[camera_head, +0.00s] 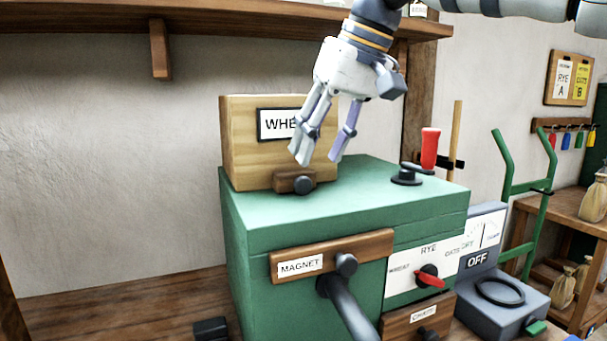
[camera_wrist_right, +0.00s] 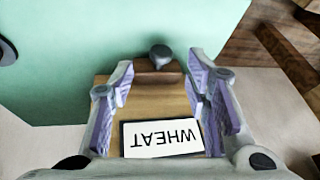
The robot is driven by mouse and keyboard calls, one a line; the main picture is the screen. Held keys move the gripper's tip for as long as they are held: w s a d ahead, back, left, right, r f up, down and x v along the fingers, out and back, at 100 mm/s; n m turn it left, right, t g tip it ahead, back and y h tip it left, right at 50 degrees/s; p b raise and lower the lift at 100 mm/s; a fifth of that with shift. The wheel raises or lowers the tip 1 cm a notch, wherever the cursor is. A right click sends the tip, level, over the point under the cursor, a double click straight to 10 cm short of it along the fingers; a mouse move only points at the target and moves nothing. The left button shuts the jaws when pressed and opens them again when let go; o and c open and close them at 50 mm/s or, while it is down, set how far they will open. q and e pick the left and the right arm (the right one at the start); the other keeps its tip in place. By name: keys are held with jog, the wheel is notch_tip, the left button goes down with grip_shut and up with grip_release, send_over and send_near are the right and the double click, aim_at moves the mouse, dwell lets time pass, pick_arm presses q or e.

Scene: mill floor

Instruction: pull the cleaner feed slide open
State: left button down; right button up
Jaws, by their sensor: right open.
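The feed slide (camera_head: 283,182) is a small dark wooden block with a dark round knob (camera_head: 303,185), low on the front of the wooden hopper (camera_head: 245,140) labelled WHEAT. The hopper stands on the green cleaner (camera_head: 380,200). My right gripper (camera_head: 318,160) is open and empty, pointing down, just above and in front of the slide. It partly hides the WHEAT label in the head view. In the right wrist view, the slide (camera_wrist_right: 155,76) and its knob (camera_wrist_right: 160,55) show between and beyond the open fingers, apart from them. My left gripper is not in view.
A black crank (camera_head: 407,176) and a red cup-like piece (camera_head: 430,148) stand on the right of the green top. The MAGNET bar (camera_head: 335,255), a red-handled selector (camera_head: 430,278) and an OFF box (camera_head: 500,295) are on the front and right. The green top before the slide is clear.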

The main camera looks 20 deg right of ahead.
aim_at(306, 179)
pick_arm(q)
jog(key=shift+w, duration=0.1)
pick_arm(e)
jog(key=x, duration=0.6)
jog(key=shift+w+r, duration=0.1)
jog(key=shift+w, duration=0.05)
jog(key=shift+a, duration=0.1)
